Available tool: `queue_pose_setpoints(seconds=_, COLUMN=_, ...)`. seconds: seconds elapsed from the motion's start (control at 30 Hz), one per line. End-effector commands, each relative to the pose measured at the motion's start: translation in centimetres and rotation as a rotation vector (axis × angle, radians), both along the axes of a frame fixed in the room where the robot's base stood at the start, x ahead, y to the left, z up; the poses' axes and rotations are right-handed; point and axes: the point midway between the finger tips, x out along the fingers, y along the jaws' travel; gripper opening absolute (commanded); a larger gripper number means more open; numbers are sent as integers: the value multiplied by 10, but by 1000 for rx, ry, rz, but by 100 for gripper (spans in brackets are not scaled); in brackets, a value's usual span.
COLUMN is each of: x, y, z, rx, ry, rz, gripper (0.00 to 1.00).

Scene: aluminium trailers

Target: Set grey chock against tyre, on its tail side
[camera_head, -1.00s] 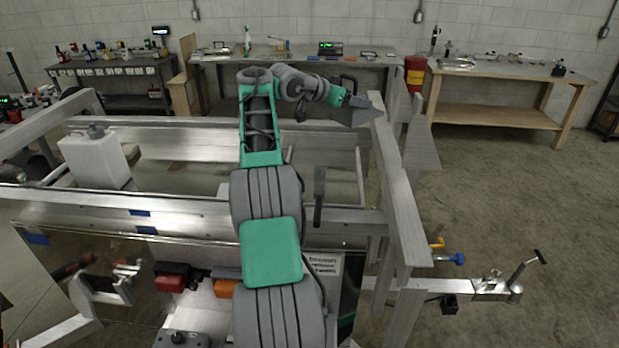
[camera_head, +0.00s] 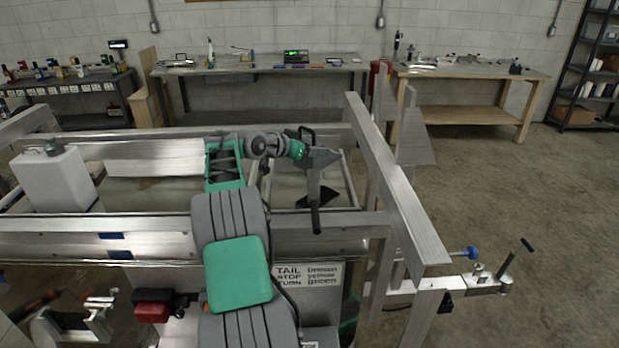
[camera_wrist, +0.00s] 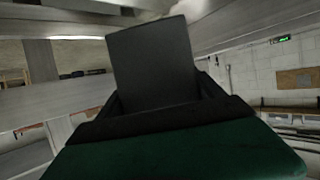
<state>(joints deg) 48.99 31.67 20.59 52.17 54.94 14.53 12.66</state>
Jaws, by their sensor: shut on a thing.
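My gripper (camera_head: 308,150) is shut on the grey chock (camera_head: 322,158), a wedge-shaped piece held above the aluminium trailer frame. In the wrist view the chock shows as a dark grey slab (camera_wrist: 155,65) standing up from the jaws, with trailer beams behind it. In the head view the gripper is left of the frame's slanting right-hand beam (camera_head: 395,180). I cannot make out a tyre in either view. A black shape (camera_head: 318,198) lies below the gripper; I cannot tell what it is.
A dark upright bar (camera_head: 316,208) stands just below the gripper. A white jug (camera_head: 55,180) stands at the left. The trailer's coupling arm with a blue knob (camera_head: 472,253) sticks out at right. Workbenches (camera_head: 265,66) line the back wall. Open floor (camera_head: 540,190) lies to the right.

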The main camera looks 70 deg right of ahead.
Motion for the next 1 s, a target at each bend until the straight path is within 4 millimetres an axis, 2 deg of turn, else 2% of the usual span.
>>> queue_pose_setpoints(seconds=0.43, x=-1, y=-1, z=-63, rx=-3, ry=1, rz=-2, gripper=4)
queue_pose_setpoints(seconds=0.8, x=-1, y=-1, z=-70, rx=-5, ry=-2, rz=-2, gripper=4)
queue_pose_setpoints(seconds=0.83, x=-1, y=-1, z=-71, rx=0, ry=0, rz=-2, gripper=80)
queue_pose_setpoints(seconds=1.0, x=-1, y=-1, z=-71, rx=0, ry=0, rz=-2, gripper=94)
